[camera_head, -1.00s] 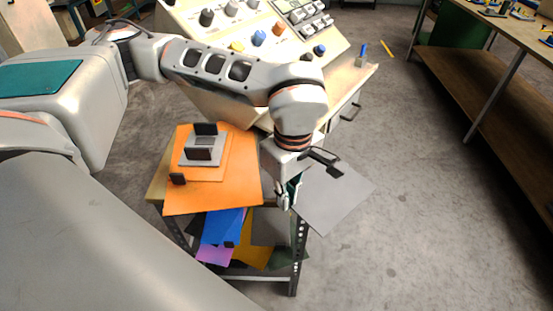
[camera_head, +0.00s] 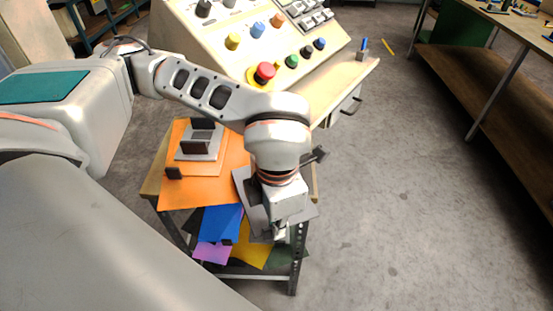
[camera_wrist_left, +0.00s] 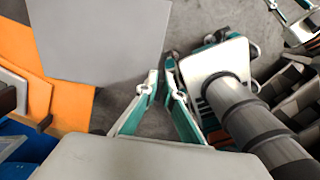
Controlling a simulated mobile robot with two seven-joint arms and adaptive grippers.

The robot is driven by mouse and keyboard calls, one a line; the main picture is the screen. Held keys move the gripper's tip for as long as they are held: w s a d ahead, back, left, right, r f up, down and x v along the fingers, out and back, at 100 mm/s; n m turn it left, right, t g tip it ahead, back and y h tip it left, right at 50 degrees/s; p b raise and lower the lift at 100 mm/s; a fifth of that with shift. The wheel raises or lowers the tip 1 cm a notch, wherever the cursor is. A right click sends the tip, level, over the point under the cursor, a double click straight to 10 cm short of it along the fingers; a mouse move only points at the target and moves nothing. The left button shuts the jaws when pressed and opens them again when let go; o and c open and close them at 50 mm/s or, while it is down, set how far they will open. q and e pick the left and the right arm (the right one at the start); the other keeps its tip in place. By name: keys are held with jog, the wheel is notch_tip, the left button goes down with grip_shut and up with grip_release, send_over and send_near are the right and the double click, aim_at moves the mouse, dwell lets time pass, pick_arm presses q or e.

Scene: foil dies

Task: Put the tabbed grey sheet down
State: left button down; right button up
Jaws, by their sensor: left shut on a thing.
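My left gripper (camera_head: 278,232) points down over the right side of a small metal-legged stand, and its wrist hides much of what lies beneath. It is shut at the edge of a plain grey sheet (camera_wrist_left: 100,40), which fills the upper left of the left wrist view. In the head view the grey sheet (camera_head: 244,190) shows on both sides of the wrist, beside the orange stack. The two teal-and-white fingers (camera_wrist_left: 160,85) are close together in the wrist view. The tab is hidden. Another teal-and-white gripper, seemingly my right one (camera_wrist_left: 288,18), is cut off at the top right.
An orange sheet (camera_head: 232,165) with a grey dark-tabbed block (camera_head: 200,143) covers the stand's left top. Blue (camera_head: 221,222), purple (camera_head: 211,253) and yellow sheets (camera_head: 252,251) lie lower. A button console (camera_head: 262,40) stands behind. The floor (camera_head: 430,220) at right is clear.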

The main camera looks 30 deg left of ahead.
pick_arm(q)
jog(key=w+a, duration=0.2)
jog(key=w, duration=0.1)
jog(key=w+a+p, duration=0.1)
jog(key=w+a, duration=0.1)
jog(key=w, duration=0.2)
jog(key=w+a, duration=0.2)
jog(key=w, duration=0.1)
jog(key=shift+w+a, duration=0.3)
jog(key=w+a, duration=0.1)
jog(key=w+a+f+p, duration=0.1)
jog(key=w, duration=0.1)
jog(key=shift+w, duration=0.1)
jog(key=shift+f, duration=0.25)
jog(key=c, duration=2.4)
grip_release()
jog(key=shift+f, duration=0.1)
jog(key=shift+o, duration=1.1)
